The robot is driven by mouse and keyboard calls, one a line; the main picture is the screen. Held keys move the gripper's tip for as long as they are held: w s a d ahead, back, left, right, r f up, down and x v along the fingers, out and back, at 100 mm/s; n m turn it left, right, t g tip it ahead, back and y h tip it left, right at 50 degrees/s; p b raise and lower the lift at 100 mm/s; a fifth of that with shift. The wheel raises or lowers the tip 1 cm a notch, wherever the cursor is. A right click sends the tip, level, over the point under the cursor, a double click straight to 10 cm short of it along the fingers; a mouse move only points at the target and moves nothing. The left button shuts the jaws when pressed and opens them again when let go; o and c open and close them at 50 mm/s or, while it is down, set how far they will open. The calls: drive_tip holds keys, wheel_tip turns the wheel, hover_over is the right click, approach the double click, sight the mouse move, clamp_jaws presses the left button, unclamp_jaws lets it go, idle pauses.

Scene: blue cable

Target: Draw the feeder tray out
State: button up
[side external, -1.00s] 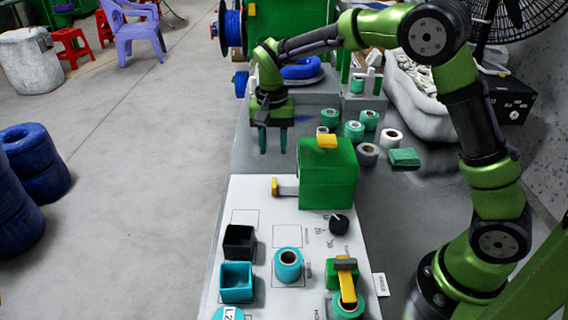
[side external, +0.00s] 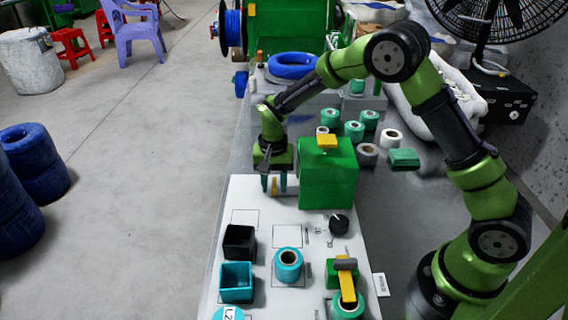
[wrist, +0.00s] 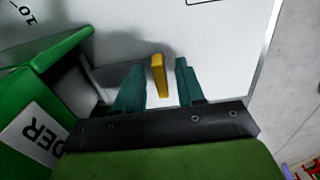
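The feeder is a green box (side external: 327,182) on the white work board, with a yellow piece on top. Its lettered label, partly cut off, shows on the green body in the wrist view (wrist: 42,135). The grey tray (wrist: 100,82) sticks out of the box's left side in the side view and ends in a yellow handle (wrist: 158,75). My gripper (side external: 273,188) is low over the handle, pointing down. Its teal fingers are open, one on each side of the handle, with visible gaps on both sides in the wrist view.
A black bin (side external: 239,242), a teal bin (side external: 237,282) and a teal roll (side external: 288,265) stand on the board nearer the camera. A black knob (side external: 339,224) is beside the box. Several rolls lie behind it. The board's left edge drops to the floor.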

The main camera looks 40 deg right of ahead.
clamp_jaws()
drive_tip(key=w+a, duration=0.9)
idle(0.4)
unclamp_jaws()
drive_tip(key=shift+r, duration=0.1)
wheel_tip(320, 180, up, 17)
idle(0.5)
